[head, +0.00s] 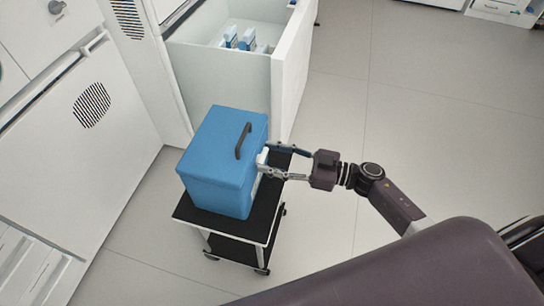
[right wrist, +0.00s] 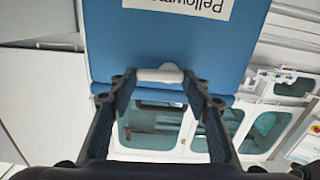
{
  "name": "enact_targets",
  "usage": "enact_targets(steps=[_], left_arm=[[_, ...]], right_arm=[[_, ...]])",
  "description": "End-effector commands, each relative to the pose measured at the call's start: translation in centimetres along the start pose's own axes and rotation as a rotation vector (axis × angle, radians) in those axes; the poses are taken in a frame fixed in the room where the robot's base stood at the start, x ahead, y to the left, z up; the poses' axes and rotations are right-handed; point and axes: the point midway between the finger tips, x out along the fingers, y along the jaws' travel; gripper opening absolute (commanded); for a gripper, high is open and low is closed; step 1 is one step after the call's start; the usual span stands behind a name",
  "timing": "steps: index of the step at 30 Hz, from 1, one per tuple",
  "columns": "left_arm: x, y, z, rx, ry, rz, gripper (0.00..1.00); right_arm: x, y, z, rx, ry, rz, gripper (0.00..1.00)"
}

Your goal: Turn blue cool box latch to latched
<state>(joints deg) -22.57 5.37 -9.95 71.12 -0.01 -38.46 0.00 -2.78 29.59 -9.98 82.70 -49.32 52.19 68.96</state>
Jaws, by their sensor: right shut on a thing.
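The blue cool box (head: 215,160) stands with its lid down and a dark handle (head: 243,140) on top. Its white latch (head: 262,156) is on the side facing my right arm. My right gripper (head: 267,161) reaches in from the right and is shut on the latch. In the right wrist view, the white latch (right wrist: 160,74) lies between the two fingertips (right wrist: 160,80), against the blue side of the box (right wrist: 150,40). The fingertips partly hide the latch in the head view, so its exact angle is hard to tell. My left gripper is not in view.
The box stands on a small black-topped cart (head: 262,205) with wheels. Behind it is an open white drawer (head: 225,78) holding blue-and-white items (head: 232,38). White cabinets (head: 90,110) stand at the left. The floor (head: 440,110) at the right is clear.

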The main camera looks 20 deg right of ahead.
Motion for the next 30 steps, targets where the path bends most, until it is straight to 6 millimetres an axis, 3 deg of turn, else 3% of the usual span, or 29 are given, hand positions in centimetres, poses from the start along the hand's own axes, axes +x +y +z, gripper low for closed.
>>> enact_targets(steps=[9,18,30], left_arm=[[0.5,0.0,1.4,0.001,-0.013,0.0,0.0],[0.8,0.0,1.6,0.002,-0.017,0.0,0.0],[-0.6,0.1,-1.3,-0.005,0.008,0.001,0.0]], right_arm=[[-0.1,-0.1,-0.2,-0.225,-0.003,-0.001,0.2],[0.0,-0.3,-0.5,-0.509,-0.001,-0.001,0.2],[-0.1,-0.7,-0.7,-0.89,-0.001,-0.001,0.2]])
